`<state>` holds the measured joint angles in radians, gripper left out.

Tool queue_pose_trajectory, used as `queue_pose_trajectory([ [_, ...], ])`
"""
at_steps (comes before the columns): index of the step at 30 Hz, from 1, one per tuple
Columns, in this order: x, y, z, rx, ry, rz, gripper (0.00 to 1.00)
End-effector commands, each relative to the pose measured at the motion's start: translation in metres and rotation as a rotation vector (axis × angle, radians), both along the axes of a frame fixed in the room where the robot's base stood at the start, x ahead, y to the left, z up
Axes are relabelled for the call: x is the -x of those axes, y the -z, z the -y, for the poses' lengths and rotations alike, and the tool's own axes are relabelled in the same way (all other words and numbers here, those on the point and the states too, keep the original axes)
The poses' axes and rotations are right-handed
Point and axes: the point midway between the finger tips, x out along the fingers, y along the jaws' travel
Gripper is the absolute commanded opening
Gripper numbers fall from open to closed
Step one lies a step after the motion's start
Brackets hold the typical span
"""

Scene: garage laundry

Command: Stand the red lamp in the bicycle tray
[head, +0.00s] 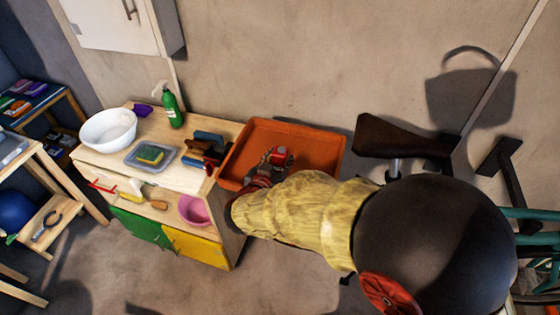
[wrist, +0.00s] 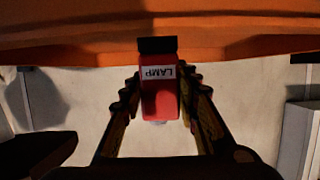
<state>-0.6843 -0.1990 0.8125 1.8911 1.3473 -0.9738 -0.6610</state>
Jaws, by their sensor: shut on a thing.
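The red lamp (head: 280,156) shows over the orange bicycle tray (head: 329,143) in the head view, at the end of my gripper (head: 272,168). In the wrist view the lamp (wrist: 159,98) sits between the two dark fingers of my gripper (wrist: 158,78), which are shut on its sides. Its white LAMP label reads upside down there, and its black end points to the top of the picture, against the orange tray (wrist: 230,28). I cannot tell whether that end touches the tray floor. My arm hides the tray's front right part.
A wooden cabinet (head: 120,158) left of the tray carries a white bowl (head: 108,128), a green spray bottle (head: 172,108), a sponge in a dish (head: 150,155) and several tools beside the tray. A bicycle saddle (head: 395,137) stands close on the tray's right. The visible tray floor around the lamp looks clear.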

Motion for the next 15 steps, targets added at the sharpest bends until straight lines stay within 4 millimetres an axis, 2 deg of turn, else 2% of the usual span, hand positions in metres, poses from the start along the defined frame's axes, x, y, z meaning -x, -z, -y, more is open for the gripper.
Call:
queue_pose_trajectory([
  [6,0.0001,0.0033,0.0000,0.001,0.001,0.000,0.02],
  [7,0.0003,0.0030,0.0000,0.001,0.001,-0.001,0.33],
  [15,0.0003,0.0029,0.0001,0.001,0.000,-0.001,0.48],
])
